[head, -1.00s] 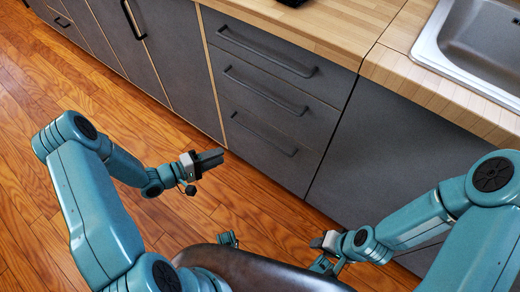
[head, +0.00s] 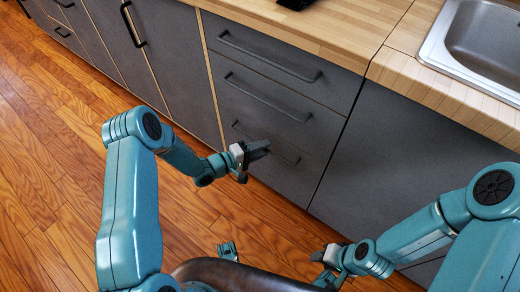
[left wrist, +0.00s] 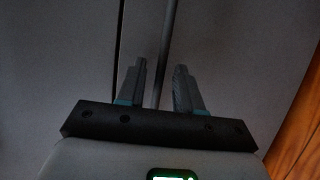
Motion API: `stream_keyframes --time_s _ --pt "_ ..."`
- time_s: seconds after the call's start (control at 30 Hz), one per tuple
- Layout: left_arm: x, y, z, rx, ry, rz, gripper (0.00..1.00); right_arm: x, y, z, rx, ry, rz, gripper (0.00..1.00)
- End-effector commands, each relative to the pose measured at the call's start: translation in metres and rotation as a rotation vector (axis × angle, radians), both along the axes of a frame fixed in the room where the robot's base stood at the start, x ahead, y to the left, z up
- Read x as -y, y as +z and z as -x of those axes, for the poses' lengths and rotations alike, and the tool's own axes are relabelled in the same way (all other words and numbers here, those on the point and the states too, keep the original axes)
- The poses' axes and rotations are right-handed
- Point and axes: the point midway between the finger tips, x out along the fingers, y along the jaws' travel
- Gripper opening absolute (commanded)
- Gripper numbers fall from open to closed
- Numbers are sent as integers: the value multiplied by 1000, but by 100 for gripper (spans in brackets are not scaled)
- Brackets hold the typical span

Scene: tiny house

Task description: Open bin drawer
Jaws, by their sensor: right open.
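A stack of three grey drawers with black bar handles is in the head view. The bottom drawer looks closed. My right gripper (head: 320,256) is open, low in front of the cabinets and away from any handle. No label shows which drawer is the bin drawer.
The middle handle (head: 267,98) and top handle (head: 270,57) are above. A plain grey panel (head: 390,160) is to the right, under the sink (head: 485,45). Wood counter (head: 335,35) overhangs the drawers. The wood floor (head: 60,180) at left is clear.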

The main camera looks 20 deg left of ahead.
Motion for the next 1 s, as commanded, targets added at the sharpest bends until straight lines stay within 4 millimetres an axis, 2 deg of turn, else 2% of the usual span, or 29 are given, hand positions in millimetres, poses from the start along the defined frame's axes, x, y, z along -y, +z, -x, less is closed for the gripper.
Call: stream_keyframes --time_s 0.17,0.2,0.3,1.0 --pt "-1 0 -1 0 0 0 35 0 0 0 0 0 0 43" --pt "-1 0 -1 0 0 0 28 0 0 0 0 0 0 43" --pt "-2 0 0 0 0 0 0 0 0 0 0 0 0 43" --pt "-2 0 0 1 0 -1 0 0 0 0 0 0 0 43"
